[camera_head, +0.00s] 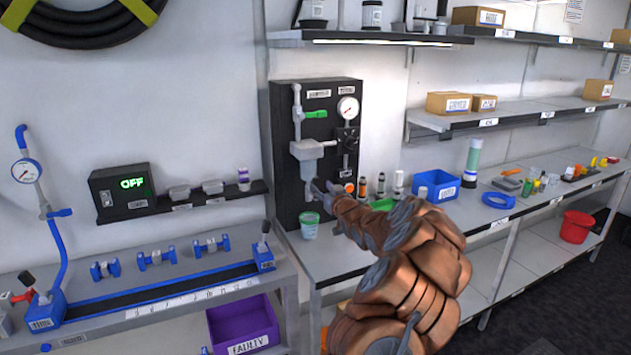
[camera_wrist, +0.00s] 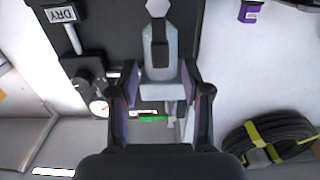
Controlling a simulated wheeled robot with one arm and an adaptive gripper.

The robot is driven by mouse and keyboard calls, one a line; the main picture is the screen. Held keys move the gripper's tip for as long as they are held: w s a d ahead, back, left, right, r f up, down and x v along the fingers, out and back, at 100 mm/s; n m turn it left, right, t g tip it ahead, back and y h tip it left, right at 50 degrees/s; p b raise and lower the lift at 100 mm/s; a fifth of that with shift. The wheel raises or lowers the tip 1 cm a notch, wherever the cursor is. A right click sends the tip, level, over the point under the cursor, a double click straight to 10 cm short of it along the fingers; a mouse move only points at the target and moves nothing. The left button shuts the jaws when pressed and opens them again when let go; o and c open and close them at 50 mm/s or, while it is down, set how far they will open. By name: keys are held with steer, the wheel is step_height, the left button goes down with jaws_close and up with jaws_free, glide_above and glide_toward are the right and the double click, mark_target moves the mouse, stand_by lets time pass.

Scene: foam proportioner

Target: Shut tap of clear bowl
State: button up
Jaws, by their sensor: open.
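A black panel (camera_head: 285,190) on the wall carries a grey pipe and a grey body (camera_head: 313,150). The clear bowl (camera_head: 307,170) hangs under this body. In the wrist view, which looks upside down, the bowl (camera_wrist: 160,45) shows in the middle, with a pale six-sided piece (camera_wrist: 157,8) past its end. I cannot tell whether that piece is the tap or how the tap is set. My gripper (camera_head: 318,188) is at the bowl's lower right. In the wrist view my gripper (camera_wrist: 158,72) is open, its fingers on either side of the grey body and bowl, contact unclear.
A green-rimmed cup (camera_head: 309,228) stands on the bench below the bowl. A green lever (camera_head: 315,114) and a round gauge (camera_head: 347,108) sit above on the panel. Bottles, a blue bin (camera_head: 436,186) and small parts stand to the right. My arm hides part of the bench.

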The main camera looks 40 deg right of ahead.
mark_target(317, 183)
steer(key=p+x, duration=0.1)
steer(key=x, duration=0.3)
steer(key=shift+w+d+r+p, duration=0.1)
steer(key=shift+d+p, duration=0.05)
steer(key=shift+p, duration=0.15)
steer(key=shift+w+d, duration=0.1)
steer(key=shift+w, duration=0.5)
jaws_close()
